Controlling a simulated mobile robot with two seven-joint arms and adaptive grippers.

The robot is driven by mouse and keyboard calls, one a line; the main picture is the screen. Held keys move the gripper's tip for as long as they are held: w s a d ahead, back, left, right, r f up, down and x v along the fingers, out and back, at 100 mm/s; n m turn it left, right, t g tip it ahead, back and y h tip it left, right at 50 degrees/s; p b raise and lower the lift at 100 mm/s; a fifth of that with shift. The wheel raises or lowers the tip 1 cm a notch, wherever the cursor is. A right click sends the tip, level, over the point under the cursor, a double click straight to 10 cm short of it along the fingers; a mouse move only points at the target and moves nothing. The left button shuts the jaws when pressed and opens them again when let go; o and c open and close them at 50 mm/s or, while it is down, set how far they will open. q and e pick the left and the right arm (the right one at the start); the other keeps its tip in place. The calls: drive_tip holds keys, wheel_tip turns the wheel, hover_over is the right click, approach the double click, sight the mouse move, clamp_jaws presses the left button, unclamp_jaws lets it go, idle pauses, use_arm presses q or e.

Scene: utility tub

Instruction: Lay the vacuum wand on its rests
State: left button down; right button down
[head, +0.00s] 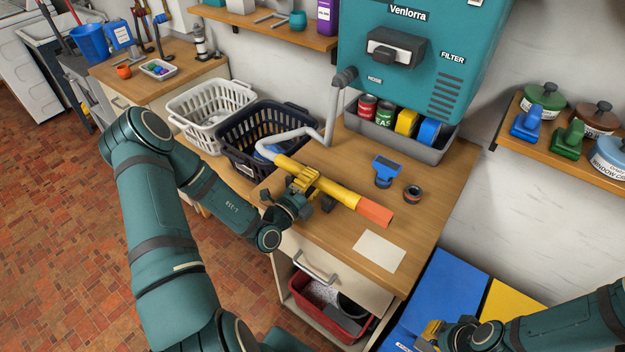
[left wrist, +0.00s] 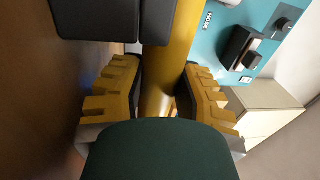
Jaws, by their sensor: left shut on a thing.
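The vacuum wand (head: 340,193) is a yellow tube with an orange end (head: 375,212), lying aslant over the wooden worktop. My left gripper (head: 303,181) is shut on the wand's yellow part. In the left wrist view the wand (left wrist: 166,70) passes between the ribbed yellow fingers (left wrist: 160,98). A small dark piece (head: 328,203) shows just below the wand; I cannot tell whether it is a rest or whether they touch. My right gripper (head: 430,335) is low at the right, its opening unclear.
A blue nozzle (head: 384,171), a dark ring (head: 412,193) and a white card (head: 379,251) lie on the worktop (head: 330,245). A dark basket (head: 262,135) and a white basket (head: 208,108) stand left. A grey bin (head: 400,146) of cans stands behind. A drawer handle (head: 315,268) juts out in front.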

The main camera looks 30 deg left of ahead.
use_arm(q)
drive_tip(key=c, duration=0.7)
unclamp_jaws()
drive_tip(key=shift+o, duration=0.2)
drive_tip(key=shift+s+a+f, duration=0.1)
drive_tip(key=shift+s+f, duration=0.1)
drive_tip(key=shift+s, duration=1.15)
drive_tip(key=shift+s+a+f, duration=0.15)
drive_tip(key=shift+s+f, duration=0.1)
drive_tip(key=shift+s, duration=1.05)
drive_tip(key=shift+s+a+f, duration=0.1)
drive_tip(key=shift+s+f, duration=0.1)
drive_tip(key=shift+s, duration=1.15)
